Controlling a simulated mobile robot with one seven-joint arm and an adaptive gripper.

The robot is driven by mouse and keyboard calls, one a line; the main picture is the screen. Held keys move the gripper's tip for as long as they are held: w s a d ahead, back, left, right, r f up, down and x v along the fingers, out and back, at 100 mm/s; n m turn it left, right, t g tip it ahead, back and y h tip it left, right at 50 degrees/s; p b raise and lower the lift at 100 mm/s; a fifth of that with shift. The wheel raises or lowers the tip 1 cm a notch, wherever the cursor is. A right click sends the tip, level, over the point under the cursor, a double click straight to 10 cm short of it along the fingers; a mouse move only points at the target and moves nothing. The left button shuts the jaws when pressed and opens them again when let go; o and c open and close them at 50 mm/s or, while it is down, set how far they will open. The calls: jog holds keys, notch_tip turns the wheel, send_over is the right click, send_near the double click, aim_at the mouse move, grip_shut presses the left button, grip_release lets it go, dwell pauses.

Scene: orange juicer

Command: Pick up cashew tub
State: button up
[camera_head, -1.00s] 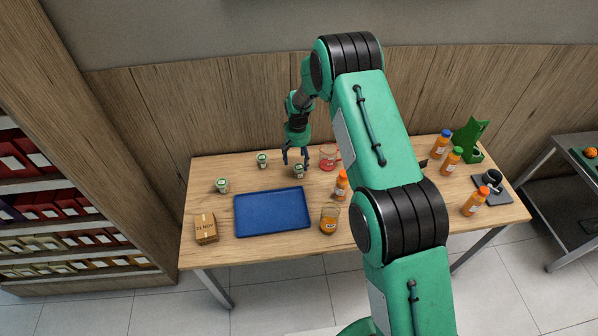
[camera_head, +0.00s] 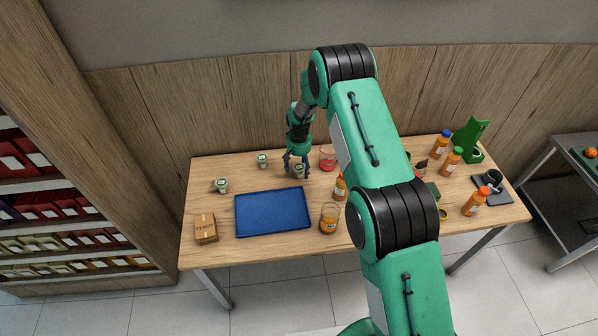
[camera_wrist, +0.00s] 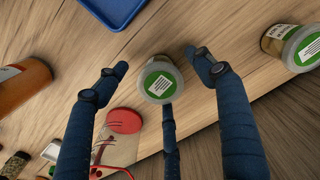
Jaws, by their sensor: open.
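A small tub (camera_head: 299,172) with a green-and-white label on its lid stands upright on the table behind the blue tray. My gripper (camera_head: 296,166) is right over it with its fingers spread. In the wrist view the same tub (camera_wrist: 160,80) sits between the open dark blue fingers (camera_wrist: 155,75), with no clear grip on it. A second similar tub (camera_head: 262,160) stands to the left, and a third tub (camera_head: 222,185) farther left. One similar tub (camera_wrist: 292,46) shows at the right of the wrist view. The label text is too small to read.
A glass container with red (camera_head: 328,157) stands close right of my gripper. The blue tray (camera_head: 238,215) lies in front, with a cardboard box (camera_head: 205,229) to its left. A jar (camera_head: 329,218) and several orange bottles stand to the right, partly behind my arm.

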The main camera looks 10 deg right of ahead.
aim_at(299, 167)
jog(key=shift+f, duration=0.15)
dwell(0.4)
jog(key=c, duration=1.3)
jog(key=shift+r, duration=0.9)
jog(key=shift+c, duration=0.4)
notch_tip(299, 167, up, 2)
jog(key=shift+w+r, duration=0.1)
jog(key=s+d+r, duration=0.1)
jog(key=s, duration=1.5)
jog(key=shift+d, duration=0.35)
